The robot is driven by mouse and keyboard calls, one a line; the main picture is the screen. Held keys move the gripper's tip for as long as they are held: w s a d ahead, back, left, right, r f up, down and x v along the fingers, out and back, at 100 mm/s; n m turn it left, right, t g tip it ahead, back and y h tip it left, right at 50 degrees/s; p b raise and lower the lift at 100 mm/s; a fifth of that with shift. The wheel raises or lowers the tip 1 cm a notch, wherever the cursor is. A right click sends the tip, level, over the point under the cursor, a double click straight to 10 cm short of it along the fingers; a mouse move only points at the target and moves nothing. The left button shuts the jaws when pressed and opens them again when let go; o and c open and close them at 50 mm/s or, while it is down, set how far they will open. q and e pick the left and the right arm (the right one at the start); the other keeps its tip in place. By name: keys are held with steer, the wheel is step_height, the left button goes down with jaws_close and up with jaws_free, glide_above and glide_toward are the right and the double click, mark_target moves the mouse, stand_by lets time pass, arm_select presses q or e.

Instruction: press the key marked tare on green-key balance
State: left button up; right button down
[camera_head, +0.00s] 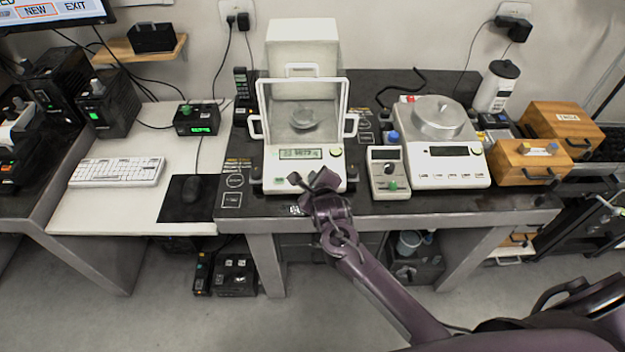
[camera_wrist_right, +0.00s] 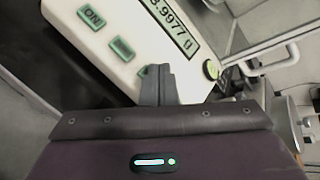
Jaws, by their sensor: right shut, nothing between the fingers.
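The green-key balance (camera_head: 333,178) is white with a glass draft shield and a lit display (camera_head: 301,154). It stands on the dark weighing table. In the right wrist view its front panel (camera_wrist_right: 120,70) shows a green key (camera_wrist_right: 91,16) marked ON, a second green key (camera_wrist_right: 122,49) with no readable mark, and a third key mostly hidden behind my fingertips. A round green button (camera_wrist_right: 210,69) is right of the fingers. My right gripper (camera_wrist_right: 158,72) is shut and empty, its tips over the third key; contact cannot be told. It also shows in the head view (camera_head: 318,182). No tare mark is readable.
Wooden boxes (camera_head: 525,176) are farther right. A keyboard (camera_head: 117,172) and mouse (camera_head: 192,188) lie on the left table.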

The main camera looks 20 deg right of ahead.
steer(key=shift+w+f+b, duration=0.1)
steer(key=shift+f+b, duration=0.25)
steer(key=shift+f, duration=0.05)
stand_by(0.7)
steer(key=shift+r, duration=0.1)
steer(key=shift+s+r+p, duration=0.2)
steer(key=shift+r+p, duration=0.5)
steer(key=shift+p, duration=0.1)
steer(key=r+p, duration=0.1)
steer(key=s+r+p, duration=0.1)
steer(key=r+p, duration=0.2)
steer(key=shift+s+a+r+p, duration=0.2)
steer(key=shift+a+r+p, duration=0.05)
steer(key=shift+r+p, duration=0.1)
stand_by(0.3)
stand_by(0.4)
